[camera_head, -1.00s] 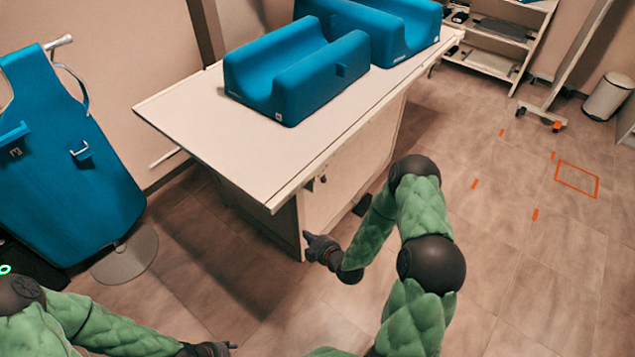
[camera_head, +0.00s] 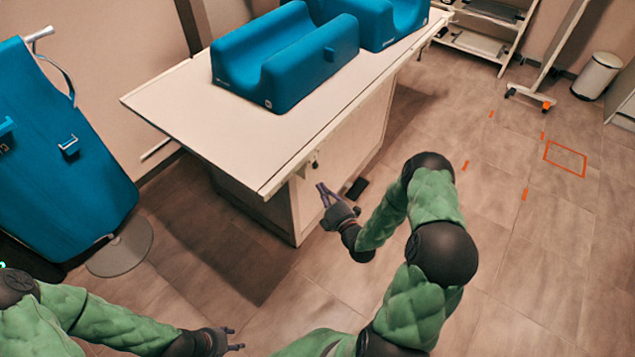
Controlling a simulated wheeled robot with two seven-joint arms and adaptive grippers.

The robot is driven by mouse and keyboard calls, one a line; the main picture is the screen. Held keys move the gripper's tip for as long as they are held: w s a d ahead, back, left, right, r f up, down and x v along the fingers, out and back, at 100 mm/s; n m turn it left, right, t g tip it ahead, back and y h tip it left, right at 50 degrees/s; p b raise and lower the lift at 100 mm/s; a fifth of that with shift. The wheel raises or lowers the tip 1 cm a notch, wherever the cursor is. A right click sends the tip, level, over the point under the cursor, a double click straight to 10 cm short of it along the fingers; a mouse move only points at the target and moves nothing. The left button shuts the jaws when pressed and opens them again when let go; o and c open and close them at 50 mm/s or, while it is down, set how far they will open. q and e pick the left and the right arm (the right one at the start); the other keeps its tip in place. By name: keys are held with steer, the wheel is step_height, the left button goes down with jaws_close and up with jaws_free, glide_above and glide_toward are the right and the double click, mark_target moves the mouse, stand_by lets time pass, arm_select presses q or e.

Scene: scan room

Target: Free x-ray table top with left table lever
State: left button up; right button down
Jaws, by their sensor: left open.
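The x-ray table (camera_head: 185,115) has a pale flat top on a boxy base. A small dark lever or knob (camera_head: 315,164) sits under the top's edge near the front corner. My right gripper (camera_head: 321,188) is just below this lever, apart from it, with its fingers pointing up and left. The fingers are small in view, and I cannot tell how far apart they are. My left gripper (camera_head: 235,338) is open and empty, low over the floor at the bottom of the view. I cannot make out a second lever.
Blue padded cradles (camera_head: 285,60) lie on the table top. A blue apron-like panel (camera_head: 65,160) stands at left on a round base (camera_head: 120,248). A dark pedal (camera_head: 357,188) is on the floor by the table base.

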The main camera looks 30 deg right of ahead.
steer(key=w+b, duration=0.2)
steer(key=w, duration=0.7)
steer(key=shift+d+r, duration=0.15)
steer(key=shift+r, duration=0.15)
steer(key=shift+s+d+n+g+p, duration=0.1)
steer(key=shift+s+n+g+p, duration=0.2)
steer(key=shift+g+p, duration=0.3)
